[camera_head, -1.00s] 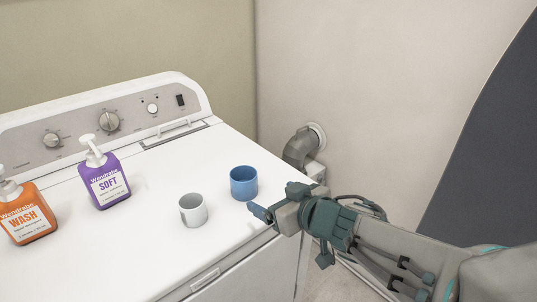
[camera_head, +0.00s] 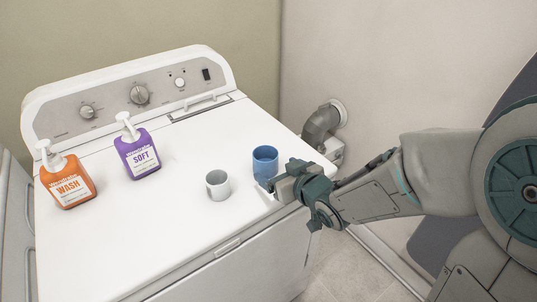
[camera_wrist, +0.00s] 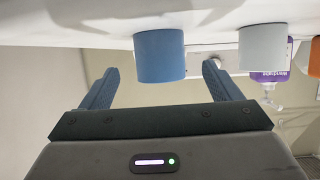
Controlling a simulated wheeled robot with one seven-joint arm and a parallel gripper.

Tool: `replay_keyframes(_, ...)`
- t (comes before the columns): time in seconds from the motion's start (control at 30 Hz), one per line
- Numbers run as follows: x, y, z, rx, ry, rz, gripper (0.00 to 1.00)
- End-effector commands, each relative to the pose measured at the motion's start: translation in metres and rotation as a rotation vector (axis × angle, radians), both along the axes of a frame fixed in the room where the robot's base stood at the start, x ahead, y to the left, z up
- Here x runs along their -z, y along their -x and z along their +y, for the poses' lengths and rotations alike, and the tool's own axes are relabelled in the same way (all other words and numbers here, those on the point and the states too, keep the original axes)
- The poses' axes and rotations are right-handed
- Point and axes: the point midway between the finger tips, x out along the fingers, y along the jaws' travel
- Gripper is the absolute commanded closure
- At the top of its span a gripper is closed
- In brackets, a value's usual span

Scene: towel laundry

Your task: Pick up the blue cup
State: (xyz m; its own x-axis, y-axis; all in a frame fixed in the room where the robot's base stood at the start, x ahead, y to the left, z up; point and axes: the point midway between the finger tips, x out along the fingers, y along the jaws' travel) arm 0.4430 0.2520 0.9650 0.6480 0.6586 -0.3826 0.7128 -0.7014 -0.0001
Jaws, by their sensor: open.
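The blue cup (camera_head: 265,161) stands upright on the white washer top, near its front right edge. My gripper (camera_head: 268,183) is at the washer's edge, just in front of and right of the cup. In the wrist view, which shows the scene upside down, the blue cup (camera_wrist: 159,55) lies ahead between the two blue fingers. My gripper (camera_wrist: 162,85) is open there, with one finger on each side of the cup's line. The cup seems to be at or just beyond the fingertips; I cannot tell if they touch it. Nothing is held.
A white cup (camera_head: 218,184) stands close to the left of the blue cup; it also shows in the wrist view (camera_wrist: 262,48). A purple SOFT bottle (camera_head: 138,150) and an orange WASH bottle (camera_head: 66,178) stand farther left. The washer (camera_head: 160,222) has clear room at its front left.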

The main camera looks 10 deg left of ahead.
Motion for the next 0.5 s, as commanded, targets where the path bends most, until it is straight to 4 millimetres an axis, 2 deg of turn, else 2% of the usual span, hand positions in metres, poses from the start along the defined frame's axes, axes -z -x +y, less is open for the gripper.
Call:
replay_keyframes(0.03,0.007,-0.004,0.005,-0.002,-0.001,0.001,0.16)
replay_keyframes(0.37,0.013,-0.018,0.019,-0.001,-0.001,0.001,0.16)
replay_keyframes(0.5,0.018,-0.030,0.031,-0.002,-0.001,0.003,0.16)
